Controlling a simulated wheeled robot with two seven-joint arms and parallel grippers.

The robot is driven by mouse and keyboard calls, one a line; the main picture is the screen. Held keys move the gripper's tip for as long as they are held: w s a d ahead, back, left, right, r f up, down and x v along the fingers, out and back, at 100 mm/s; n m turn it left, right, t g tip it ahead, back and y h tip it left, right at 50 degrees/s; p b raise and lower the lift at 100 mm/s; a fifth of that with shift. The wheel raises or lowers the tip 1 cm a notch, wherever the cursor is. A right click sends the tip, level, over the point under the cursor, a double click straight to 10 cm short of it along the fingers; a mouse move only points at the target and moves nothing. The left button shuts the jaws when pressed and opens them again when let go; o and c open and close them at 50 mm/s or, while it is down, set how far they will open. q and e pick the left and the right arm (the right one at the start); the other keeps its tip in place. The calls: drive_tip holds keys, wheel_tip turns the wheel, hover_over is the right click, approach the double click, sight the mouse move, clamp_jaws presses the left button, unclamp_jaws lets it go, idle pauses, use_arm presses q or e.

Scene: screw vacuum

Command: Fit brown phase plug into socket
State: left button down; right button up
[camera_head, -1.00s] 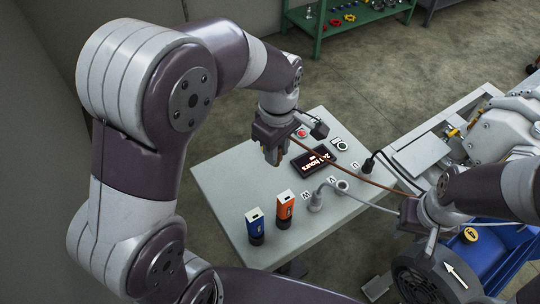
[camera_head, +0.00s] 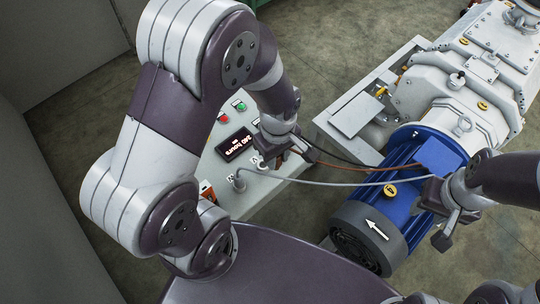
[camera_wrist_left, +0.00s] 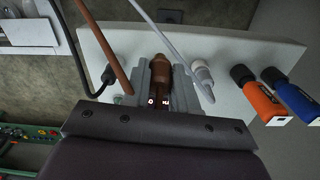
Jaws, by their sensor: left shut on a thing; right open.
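The brown phase plug (camera_wrist_left: 158,75) is between the fingers of my left gripper (camera_wrist_left: 160,85), which is shut on it. In the head view, my left gripper (camera_head: 286,157) is over the socket side of the white table. The brown cable (camera_head: 350,166) runs from it to the blue motor. A pale socket (camera_head: 258,163) shows just left of the gripper. The plug's tip is hidden, so I cannot tell if it touches a socket. In the wrist view, the grey plug (camera_wrist_left: 202,74) stands to its right and the black plug (camera_wrist_left: 108,78) to its left. My right gripper (camera_head: 443,240) is open near the motor.
The blue motor (camera_head: 405,165) stands right of the table. Grey and black cables run between table and motor, close to my left gripper. A display (camera_head: 235,144) and red and green buttons lie behind the sockets. Orange (camera_wrist_left: 264,104) and blue (camera_wrist_left: 296,98) testers stand at the table's edge.

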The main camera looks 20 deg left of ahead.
use_arm(q)
drive_tip(key=a+f, duration=0.1)
drive_tip(key=w+a+f, duration=0.1)
drive_tip(key=a, duration=0.1)
drive_tip(key=w+a+f, duration=0.1)
drive_tip(key=shift+w+a+p, duration=0.1)
drive_tip(key=shift+a+p, duration=0.05)
drive_tip(key=shift+p, duration=0.15)
drive_tip(key=f, duration=0.3)
drive_tip(key=shift+a+f+p, duration=0.2)
drive_tip(key=shift+f+p, duration=0.15)
drive_tip(key=shift+f, duration=0.25)
drive_tip(key=shift+d+f, duration=0.1)
drive_tip(key=shift+f, duration=0.05)
drive_tip(key=c, duration=0.9)
unclamp_jaws()
